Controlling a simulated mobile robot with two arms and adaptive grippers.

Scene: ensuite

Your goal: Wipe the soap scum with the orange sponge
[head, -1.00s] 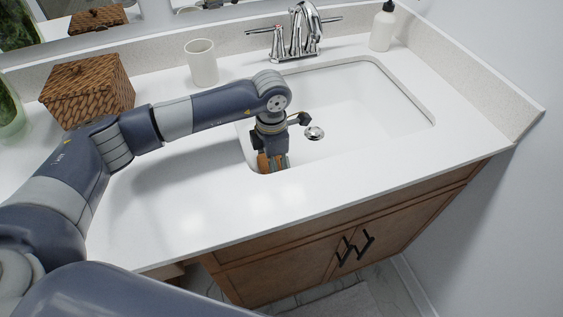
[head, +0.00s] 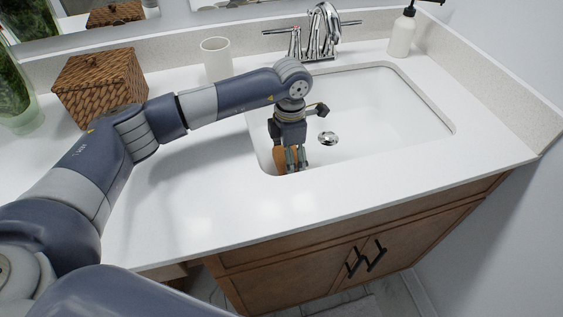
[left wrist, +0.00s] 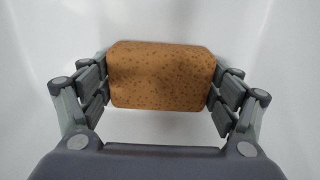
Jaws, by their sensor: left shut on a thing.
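The orange sponge (left wrist: 161,76) is a porous block with rounded corners, clamped between the two fingers of my left gripper (left wrist: 160,88) in the left wrist view. In the head view the sponge (head: 280,160) shows beside the fingers of the left gripper (head: 291,160), which points down into the front left part of the white sink (head: 385,105). I cannot tell whether the sponge touches the basin. No soap scum is discernible; the gripper and arm hide part of the basin's left side. My right gripper is not in view.
A chrome faucet (head: 318,40) stands behind the sink. A white cup (head: 216,60) and wicker box (head: 100,88) stand on the counter to the left, a soap dispenser (head: 402,34) at the back right. The front counter (head: 215,215) is clear.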

